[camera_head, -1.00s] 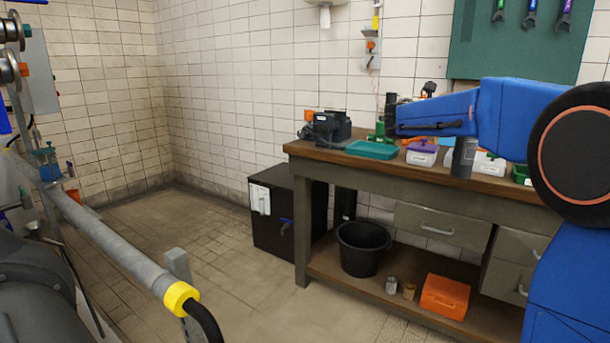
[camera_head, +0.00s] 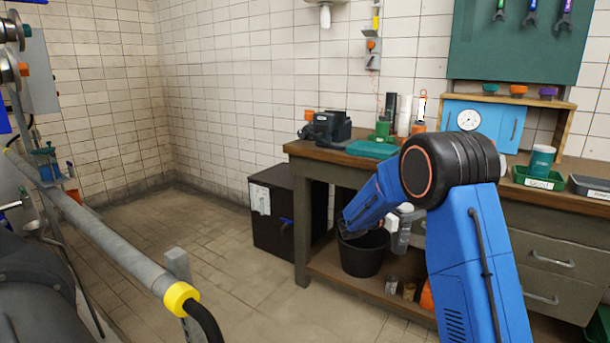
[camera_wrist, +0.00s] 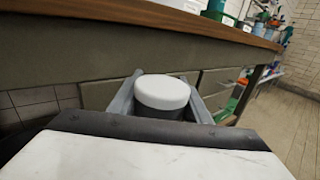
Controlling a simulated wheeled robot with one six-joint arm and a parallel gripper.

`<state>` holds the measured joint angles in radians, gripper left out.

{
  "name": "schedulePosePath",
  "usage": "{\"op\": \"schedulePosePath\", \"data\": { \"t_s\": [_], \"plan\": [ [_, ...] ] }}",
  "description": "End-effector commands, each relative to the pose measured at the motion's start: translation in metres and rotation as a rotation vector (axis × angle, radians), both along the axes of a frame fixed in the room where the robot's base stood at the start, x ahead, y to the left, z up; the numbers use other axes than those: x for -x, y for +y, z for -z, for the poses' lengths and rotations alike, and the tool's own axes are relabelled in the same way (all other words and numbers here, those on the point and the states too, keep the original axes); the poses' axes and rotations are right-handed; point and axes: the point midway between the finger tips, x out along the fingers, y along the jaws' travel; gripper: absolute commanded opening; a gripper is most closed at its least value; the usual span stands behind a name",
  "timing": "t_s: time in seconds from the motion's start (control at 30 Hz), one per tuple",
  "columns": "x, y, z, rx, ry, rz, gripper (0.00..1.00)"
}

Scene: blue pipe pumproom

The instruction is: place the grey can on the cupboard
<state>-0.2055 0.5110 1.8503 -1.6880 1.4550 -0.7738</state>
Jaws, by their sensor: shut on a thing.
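The grey can (camera_head: 400,239) with its white lid is between the fingers of my gripper (camera_wrist: 163,100), which is shut on it. In the head view it is roughly upright, below bench-top height in front of the workbench, right of the black bucket. In the wrist view its white lid (camera_wrist: 162,91) shows between the two grey fingers; its lower body is hidden. The black cupboard (camera_head: 316,203) stands on the floor left of the bench, with white papers and a blue handle on its front. Its top looks clear. My gripper is to its right, apart from it.
The workbench (camera_head: 330,155) stands close behind my gripper; its edge crosses the top of the wrist view. A black bucket (camera_head: 362,256) and two small jars (camera_head: 392,285) are on its lower shelf. A grey rail (camera_head: 110,243) runs along the left. The floor before the cupboard is clear.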

Motion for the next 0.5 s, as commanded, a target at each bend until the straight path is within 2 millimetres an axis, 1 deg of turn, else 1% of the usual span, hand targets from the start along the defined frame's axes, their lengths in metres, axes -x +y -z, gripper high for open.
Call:
{"op": "schedulePosePath", "data": {
  "t_s": [0.03,0.07,0.1,0.27,0.3,0.47,0.5],
  "plan": [
    [-0.002,0.007,0.024,0.003,0.007,-0.015,0.00],
    [-0.003,0.011,0.037,0.003,0.007,-0.023,0.00],
    [-0.004,0.015,0.054,0.002,0.009,-0.033,0.00],
    [-0.002,0.033,0.119,0.002,0.008,-0.079,0.00],
    [-0.001,0.037,0.135,0.002,0.007,-0.090,0.00],
    [0.007,0.053,0.197,0.002,0.007,-0.136,0.00],
    [0.010,0.057,0.212,0.002,0.009,-0.148,0.00]
  ]
}}
